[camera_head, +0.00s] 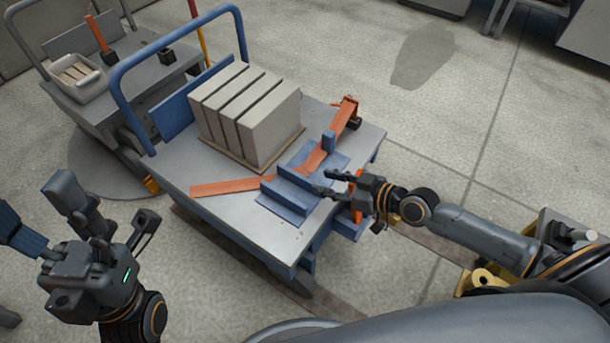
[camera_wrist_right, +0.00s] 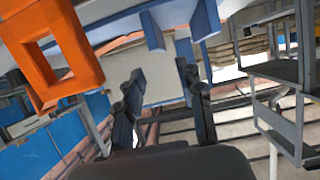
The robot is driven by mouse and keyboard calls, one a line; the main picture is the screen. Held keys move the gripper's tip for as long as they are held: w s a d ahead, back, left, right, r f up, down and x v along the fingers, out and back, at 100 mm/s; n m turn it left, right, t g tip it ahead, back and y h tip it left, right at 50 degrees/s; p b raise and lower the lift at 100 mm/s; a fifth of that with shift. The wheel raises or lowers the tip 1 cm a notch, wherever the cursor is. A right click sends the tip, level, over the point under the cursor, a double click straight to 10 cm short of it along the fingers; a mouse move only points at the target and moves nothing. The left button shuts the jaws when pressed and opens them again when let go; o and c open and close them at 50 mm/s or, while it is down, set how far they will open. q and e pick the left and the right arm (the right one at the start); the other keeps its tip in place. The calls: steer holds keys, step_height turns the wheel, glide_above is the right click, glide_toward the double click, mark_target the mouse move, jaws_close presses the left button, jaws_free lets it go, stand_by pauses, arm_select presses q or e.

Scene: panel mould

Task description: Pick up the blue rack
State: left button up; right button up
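The blue rack (camera_head: 286,195) sits on the grey top of a cart (camera_head: 225,215), near its right front corner. It has raised blue walls and a flat base. My right gripper (camera_head: 331,183) is at the rack's right side, its fingers pointing left toward it. The fingers are apart; whether they touch the rack is unclear. In the right wrist view the open fingers (camera_wrist_right: 160,100) have blue parts (camera_wrist_right: 153,30) beyond them. My left gripper (camera_head: 105,205) is at the lower left, away from the cart, with its fingers spread and empty.
An orange strap (camera_head: 235,187) lies across the cart top and runs to the rack. Pale grey slabs (camera_head: 245,110) stand behind it. A blue handle rail (camera_head: 118,95) rises at the cart's left end. A grey bin (camera_head: 73,80) stands farther back.

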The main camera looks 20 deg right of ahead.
mark_target(300, 176)
steer(key=x, duration=0.5)
steer(key=shift+w+a+f+b, duration=0.15)
steer(key=shift+w+f+b, duration=0.05)
steer(key=shift+b, duration=0.2)
steer(key=b+x, duration=0.1)
steer(key=x, duration=0.4)
steer(key=shift+a+b, duration=0.1)
steer(key=shift+b, duration=0.2)
jaws_close()
